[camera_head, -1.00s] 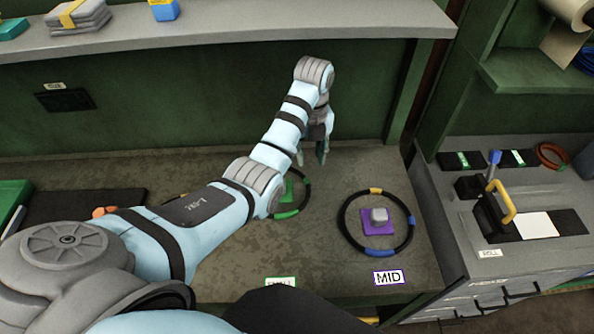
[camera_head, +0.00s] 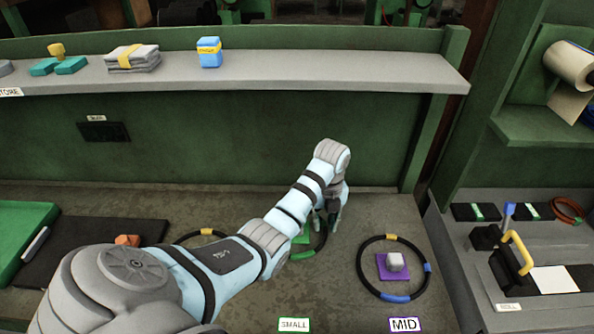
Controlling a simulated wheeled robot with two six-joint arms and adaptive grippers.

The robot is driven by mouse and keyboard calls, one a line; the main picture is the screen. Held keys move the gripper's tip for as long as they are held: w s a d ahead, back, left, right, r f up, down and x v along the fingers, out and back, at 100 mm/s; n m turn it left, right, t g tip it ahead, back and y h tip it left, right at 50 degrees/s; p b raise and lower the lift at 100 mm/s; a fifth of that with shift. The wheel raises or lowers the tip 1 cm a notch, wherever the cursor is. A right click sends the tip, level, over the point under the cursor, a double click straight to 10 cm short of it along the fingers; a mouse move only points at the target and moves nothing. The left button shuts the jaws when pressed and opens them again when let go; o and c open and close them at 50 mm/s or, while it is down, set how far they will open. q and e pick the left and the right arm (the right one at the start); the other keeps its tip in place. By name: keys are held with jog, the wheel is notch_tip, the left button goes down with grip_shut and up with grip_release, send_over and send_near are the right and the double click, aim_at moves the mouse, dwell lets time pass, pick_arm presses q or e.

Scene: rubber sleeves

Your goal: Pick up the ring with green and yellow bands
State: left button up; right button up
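A dark ring with a green band (camera_head: 303,255) lies around a green square (camera_head: 301,238) behind the SMALL label (camera_head: 293,325). My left arm hides its left part, so I cannot see a yellow band on it. My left gripper (camera_head: 332,221) points down at this ring's right edge, beside or over it. Its fingers are small and partly overlapped, so I cannot tell whether they are open or touching the ring. Another dark ring with a yellow band (camera_head: 208,232) lies further left, mostly hidden by my arm. My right gripper is not in view.
A ring with yellow and blue bands (camera_head: 397,297) surrounds a purple square (camera_head: 384,272) with a grey block (camera_head: 396,262) at MID. A shelf (camera_head: 270,77) runs above the bench. A green tray (camera_head: 25,222) is at left. A side counter (camera_head: 462,235) stands at right.

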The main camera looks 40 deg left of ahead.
pick_arm(q)
jog(key=shift+s+r, duration=0.1)
jog(key=c, duration=0.3)
grip_shut()
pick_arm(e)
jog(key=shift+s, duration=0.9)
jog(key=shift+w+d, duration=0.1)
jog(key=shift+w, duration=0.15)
